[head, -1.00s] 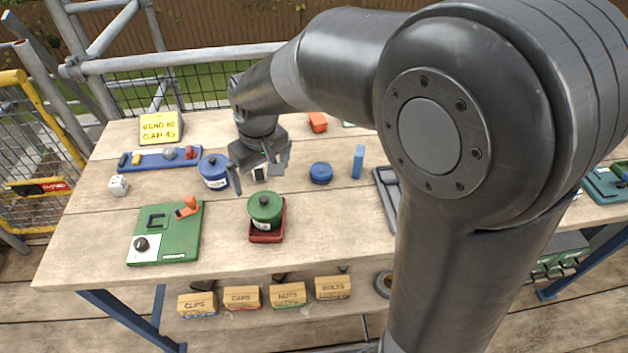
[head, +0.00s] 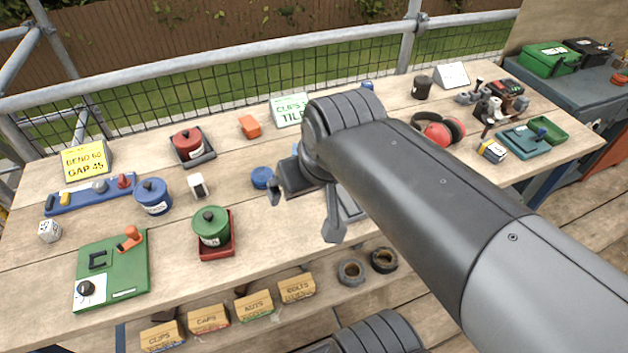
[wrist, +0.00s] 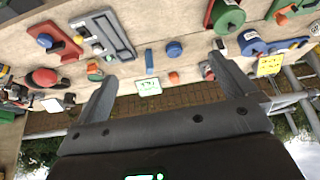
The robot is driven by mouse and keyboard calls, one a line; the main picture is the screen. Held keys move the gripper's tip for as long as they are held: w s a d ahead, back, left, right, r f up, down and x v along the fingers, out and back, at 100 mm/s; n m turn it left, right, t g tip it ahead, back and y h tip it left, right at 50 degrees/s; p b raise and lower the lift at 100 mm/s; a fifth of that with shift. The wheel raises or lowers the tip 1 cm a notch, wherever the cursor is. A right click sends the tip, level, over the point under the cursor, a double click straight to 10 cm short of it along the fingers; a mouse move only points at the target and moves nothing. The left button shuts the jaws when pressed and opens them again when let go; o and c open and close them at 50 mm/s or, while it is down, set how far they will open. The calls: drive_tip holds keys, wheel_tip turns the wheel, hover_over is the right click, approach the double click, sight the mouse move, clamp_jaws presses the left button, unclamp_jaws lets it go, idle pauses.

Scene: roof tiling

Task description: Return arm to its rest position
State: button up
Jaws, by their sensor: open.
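My gripper (head: 304,209) is open and empty in the head view, over the middle of the wooden workbench (head: 180,258). One finger points down near the blue round lid, and the other hangs toward the bench's front edge. My arm reaches in from the lower right. In the wrist view my gripper (wrist: 165,90) shows both fingers wide apart with nothing held between them. That view looks across the bench upside down, with the fence and sky low in the picture. My gripper hides part of a dark grey tray (head: 350,204) in the head view.
Near my gripper are a blue round lid (head: 262,178), a green pot (head: 211,224) on a red tray, and a white block (head: 198,186). A red pot (head: 187,141) stands behind. Red ear defenders (head: 438,128) lie right of my arm. Scaffold rails (head: 250,65) run behind the bench.

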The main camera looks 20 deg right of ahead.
drive_tip(key=shift+s+d, duration=0.4)
drive_tip(key=shift+s, duration=0.3)
